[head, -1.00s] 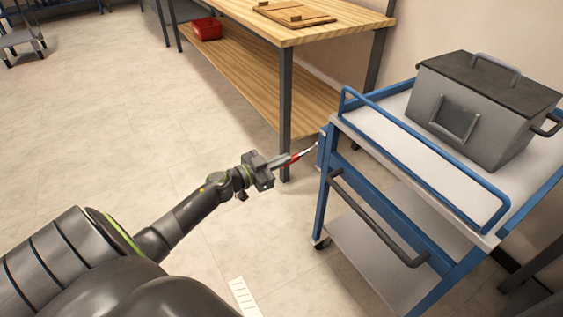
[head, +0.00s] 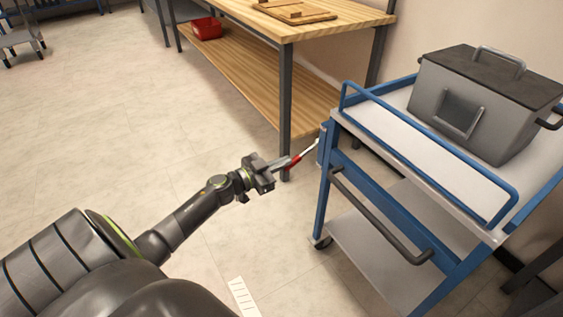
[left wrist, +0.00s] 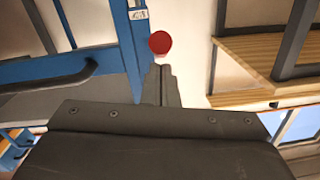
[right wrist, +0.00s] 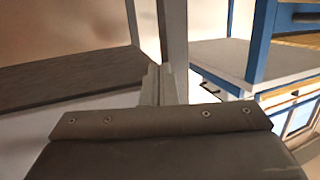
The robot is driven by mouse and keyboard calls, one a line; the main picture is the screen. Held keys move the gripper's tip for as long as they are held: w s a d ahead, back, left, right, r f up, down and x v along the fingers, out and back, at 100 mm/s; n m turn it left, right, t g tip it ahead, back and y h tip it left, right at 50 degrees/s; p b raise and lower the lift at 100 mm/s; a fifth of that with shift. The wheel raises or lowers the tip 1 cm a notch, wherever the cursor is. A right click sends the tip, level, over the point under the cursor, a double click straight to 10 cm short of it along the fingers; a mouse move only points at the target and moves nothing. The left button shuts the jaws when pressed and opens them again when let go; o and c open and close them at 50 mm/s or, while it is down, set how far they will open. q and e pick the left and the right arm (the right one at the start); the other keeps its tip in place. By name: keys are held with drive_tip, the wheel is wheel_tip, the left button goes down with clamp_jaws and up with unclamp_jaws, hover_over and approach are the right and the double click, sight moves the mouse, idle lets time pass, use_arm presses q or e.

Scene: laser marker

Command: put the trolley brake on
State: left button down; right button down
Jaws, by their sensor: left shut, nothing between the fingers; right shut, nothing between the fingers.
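The blue-framed trolley (head: 324,195) stands at the right, a castor (head: 322,242) showing under its near-left post. A thin pale lever with a red end (head: 293,161) sticks out from that post, slanting down to the left. The lever's red end shows as a round red knob (left wrist: 159,43) in the left wrist view, just beyond my left fingertips. My left gripper (head: 281,167) is shut and empty, its tips at the red end; I cannot tell whether they touch. My right gripper (right wrist: 159,72) is shut and empty in the right wrist view, outside the head view.
A grey lidded box (head: 480,105) stands on the trolley's top tray. A dark push handle (head: 380,222) runs along the trolley's near side. A wooden workbench (head: 300,34) with a red bin (head: 206,28) on its lower shelf stands behind.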

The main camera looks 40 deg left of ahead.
use_arm(q)
drive_tip(key=shift+f, duration=0.3)
use_arm(e)
drive_tip(key=shift+w+r, duration=0.1)
drive_tip(key=shift+r, duration=0.1)
